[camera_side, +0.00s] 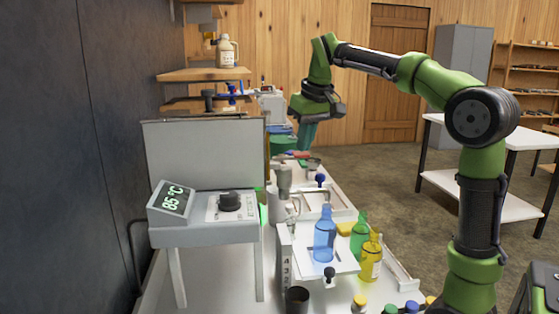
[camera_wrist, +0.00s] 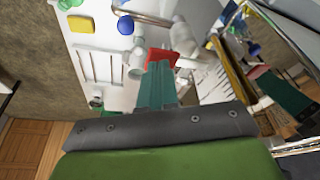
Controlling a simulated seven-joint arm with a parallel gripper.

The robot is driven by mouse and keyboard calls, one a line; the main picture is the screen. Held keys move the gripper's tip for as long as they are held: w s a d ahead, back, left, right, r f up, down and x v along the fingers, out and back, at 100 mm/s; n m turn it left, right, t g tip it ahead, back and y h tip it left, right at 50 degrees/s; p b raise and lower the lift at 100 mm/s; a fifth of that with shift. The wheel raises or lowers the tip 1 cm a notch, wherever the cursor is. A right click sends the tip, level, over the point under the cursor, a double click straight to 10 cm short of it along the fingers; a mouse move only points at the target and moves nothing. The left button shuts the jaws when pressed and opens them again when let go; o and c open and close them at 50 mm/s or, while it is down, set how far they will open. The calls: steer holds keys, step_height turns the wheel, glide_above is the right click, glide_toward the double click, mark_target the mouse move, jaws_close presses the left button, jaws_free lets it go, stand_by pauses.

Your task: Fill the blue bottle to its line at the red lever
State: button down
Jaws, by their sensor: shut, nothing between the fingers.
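The blue bottle (camera_side: 324,240) stands upright on a white platform (camera_side: 341,266) in the side view. Its fill line and the level inside cannot be made out. A small red part (camera_side: 300,155), seemingly the red lever, is low behind the spouts. In the wrist view a red block (camera_wrist: 163,58) lies just beyond my fingertips; whether they touch it I cannot tell. My gripper (camera_side: 305,148) points down above the far end of the bench, its teal fingers shut and empty. The fingers also show closed together in the wrist view (camera_wrist: 159,68).
A green bottle (camera_side: 359,233) and a yellow bottle (camera_side: 372,261) stand right of the blue one. The grey evaporator with an 85 °C display (camera_side: 172,201) stands at left. A blue knob (camera_side: 320,180) sits near the metal spout (camera_side: 284,180). A dark cup (camera_side: 297,299) is in front.

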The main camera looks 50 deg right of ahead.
steer(key=shift+f, duration=1.2)
stand_by(6.8)
